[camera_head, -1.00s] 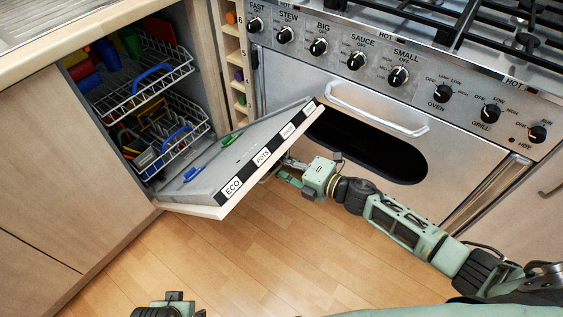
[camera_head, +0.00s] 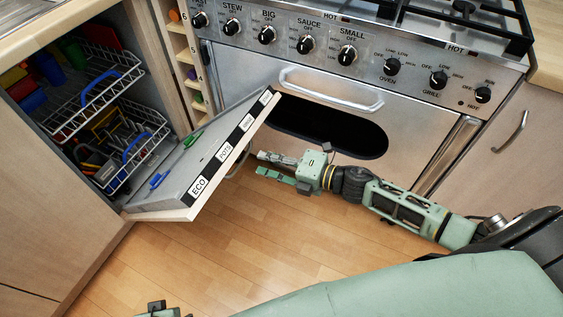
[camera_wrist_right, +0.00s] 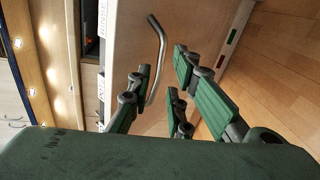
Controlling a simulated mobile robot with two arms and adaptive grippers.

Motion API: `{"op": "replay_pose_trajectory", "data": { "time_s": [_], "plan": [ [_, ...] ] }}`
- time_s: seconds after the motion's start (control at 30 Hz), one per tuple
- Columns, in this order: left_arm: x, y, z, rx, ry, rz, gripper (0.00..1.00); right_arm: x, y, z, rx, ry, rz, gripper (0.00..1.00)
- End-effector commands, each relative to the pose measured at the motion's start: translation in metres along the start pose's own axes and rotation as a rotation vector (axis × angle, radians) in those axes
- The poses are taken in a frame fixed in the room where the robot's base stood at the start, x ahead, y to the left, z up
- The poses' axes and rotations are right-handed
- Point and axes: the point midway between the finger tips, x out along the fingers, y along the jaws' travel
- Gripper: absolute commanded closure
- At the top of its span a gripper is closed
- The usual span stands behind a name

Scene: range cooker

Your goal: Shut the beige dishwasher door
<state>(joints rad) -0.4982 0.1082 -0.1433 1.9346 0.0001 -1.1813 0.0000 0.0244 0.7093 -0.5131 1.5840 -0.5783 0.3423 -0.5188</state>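The beige dishwasher door (camera_head: 190,213) stands partly open, tilted outward, with its grey inner side (camera_head: 180,168) and labelled top edge facing up. Its bar handle (camera_wrist_right: 157,60) shows in the right wrist view on the outer face. My right gripper (camera_head: 260,166) is just right of the door's outer side. Its fingers are spread and empty, and in the right wrist view (camera_wrist_right: 160,85) the handle lies just beyond them. My left gripper (camera_head: 165,309) only just shows at the bottom edge; its fingers cannot be made out.
Dish racks (camera_head: 100,95) with coloured dishes sit inside the dishwasher. The range cooker (camera_head: 430,130) with knobs and an oven handle (camera_head: 330,90) stands behind my right arm. The wooden floor (camera_head: 225,250) in front is clear.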

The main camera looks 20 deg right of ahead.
Motion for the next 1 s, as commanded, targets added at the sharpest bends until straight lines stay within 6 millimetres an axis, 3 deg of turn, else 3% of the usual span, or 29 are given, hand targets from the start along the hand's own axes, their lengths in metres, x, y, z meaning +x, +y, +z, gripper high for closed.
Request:
{"op": "replay_pose_trajectory", "data": {
  "time_s": [0.1, 0.3, 1.0],
  "plan": [
    [0.0, 0.0, 0.0, 0.0, 0.0, 0.0, 0.53, -0.023, -0.001, -0.001, 0.0, 0.001, -0.001, 0.81],
    [0.0, 0.0, 0.0, 0.0, 0.001, 0.0, 0.53, -0.042, 0.0, 0.0, -0.001, 0.0, 0.001, 0.81],
    [0.0, 0.0, 0.0, 0.0, 0.0, 0.0, 0.53, -0.043, -0.002, 0.003, 0.047, -0.041, -0.002, 0.81]
  ]
}}
